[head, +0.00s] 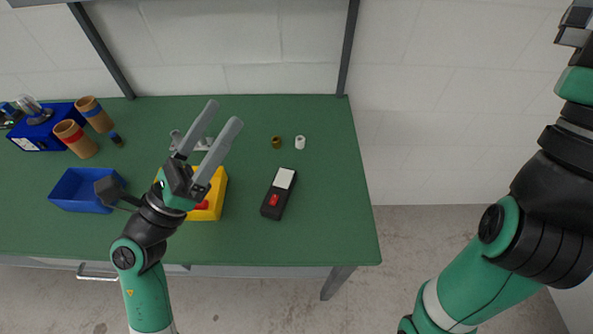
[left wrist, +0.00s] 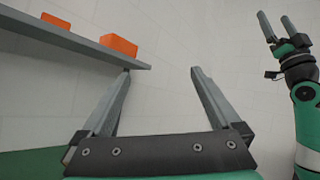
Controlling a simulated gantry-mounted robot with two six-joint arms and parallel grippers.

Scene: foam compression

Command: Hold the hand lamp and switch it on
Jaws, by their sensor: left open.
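The hand lamp (head: 279,193) is a black oblong with a white panel and a red button. It lies on the green table, right of the yellow bin. My left gripper (head: 225,113) is open and empty, raised above the table to the left of the lamp. Its spread fingers also show in the left wrist view (left wrist: 162,72), with nothing between them. My right gripper is partly cut off at the top right of the head view. In the left wrist view the right gripper (left wrist: 275,16) is raised, with its fingers apart and empty.
A yellow bin (head: 222,191) with red contents is partly hidden behind my left gripper. A blue bin (head: 75,190), cardboard tubes (head: 76,140) and a blue box (head: 40,136) stand at left. Two small cylinders (head: 276,142) (head: 300,142) lie behind the lamp. The table right of the lamp is clear.

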